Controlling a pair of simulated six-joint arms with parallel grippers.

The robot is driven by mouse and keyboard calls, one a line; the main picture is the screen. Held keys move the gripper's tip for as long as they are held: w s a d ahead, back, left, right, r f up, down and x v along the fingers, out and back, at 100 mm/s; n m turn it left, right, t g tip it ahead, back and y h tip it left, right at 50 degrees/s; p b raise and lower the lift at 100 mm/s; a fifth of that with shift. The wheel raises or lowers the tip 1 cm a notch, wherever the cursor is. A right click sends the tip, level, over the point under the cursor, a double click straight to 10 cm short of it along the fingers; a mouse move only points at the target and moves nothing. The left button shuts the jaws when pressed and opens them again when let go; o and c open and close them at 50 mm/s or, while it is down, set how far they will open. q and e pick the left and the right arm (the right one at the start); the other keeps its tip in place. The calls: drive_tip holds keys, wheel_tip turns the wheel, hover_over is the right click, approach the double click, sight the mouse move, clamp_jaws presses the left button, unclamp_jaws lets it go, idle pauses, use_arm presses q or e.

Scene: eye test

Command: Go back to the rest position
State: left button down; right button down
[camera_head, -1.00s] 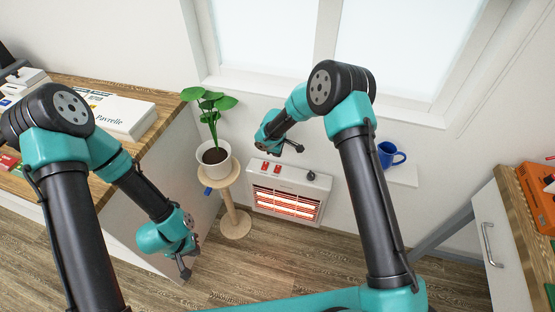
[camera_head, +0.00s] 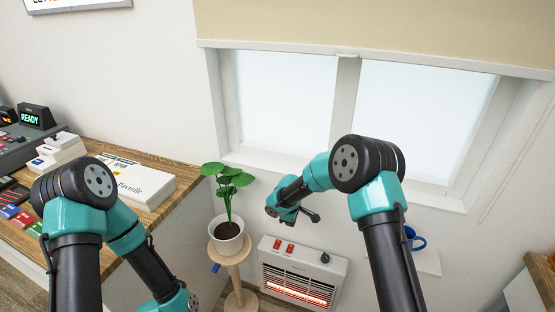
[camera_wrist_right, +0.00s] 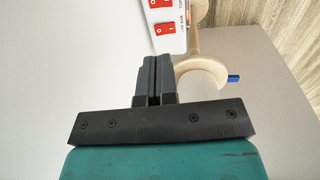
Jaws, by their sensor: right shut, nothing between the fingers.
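My right gripper (camera_head: 313,217) is in the air in front of the wall below the window, above the heater and right of the potted plant. Its fingers (camera_wrist_right: 153,80) are together with nothing between them in the right wrist view. My left arm reaches down at the lower left of the head view; its wrist (camera_head: 178,302) is cut by the bottom edge and its fingers are out of view.
A heater (camera_head: 330,268) with red switches glows orange below the right gripper. A potted plant (camera_head: 228,245) stands on a round wooden stand (camera_head: 238,270). A wooden counter (camera_head: 185,168) holds a white box (camera_head: 140,185). A blue mug (camera_head: 416,240) sits on a small shelf.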

drive_tip(key=s+d+f+m+y, duration=0.1)
drive_tip(key=s+d+f+m, duration=0.2)
drive_tip(key=s, duration=0.8)
drive_tip(key=s+d+f+m+y, duration=0.2)
drive_tip(key=s+d+f+m, duration=0.2)
drive_tip(key=s+m, duration=0.3)
drive_tip(key=s+d+f+m+y, duration=0.1)
drive_tip(key=s+d+f+m, duration=0.3)
drive_tip(key=s, duration=1.1)
drive_tip(key=shift+s+d+f+m, duration=0.2)
drive_tip(key=shift+s+d+m, duration=0.2)
drive_tip(key=shift+d, duration=0.45)
